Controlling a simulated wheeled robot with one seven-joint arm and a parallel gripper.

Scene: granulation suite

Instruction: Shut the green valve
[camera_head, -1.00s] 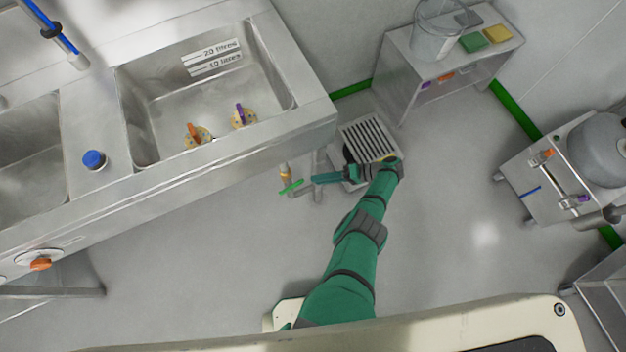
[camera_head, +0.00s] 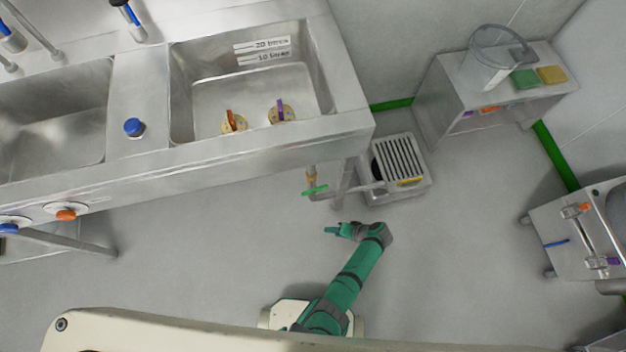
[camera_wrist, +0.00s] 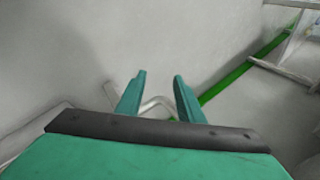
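The green valve (camera_head: 315,190) is a small green bar handle on the drain pipe under the sink's right end, just below an orange-brown fitting. Its handle lies roughly crosswise to the upright part of the pipe in the head view. My gripper (camera_head: 328,230) is below and a little right of the valve in that view, apart from it. In the wrist view my gripper (camera_wrist: 158,95) shows two green fingers spread apart with nothing between them. A bent pale pipe shows beyond the fingers there; the valve handle itself cannot be made out.
The steel sink (camera_head: 270,150) overhangs the valve, with a leg close to its right. A grated floor drain box (camera_head: 430,185) stands right of the pipe. The floor around my arm is clear.

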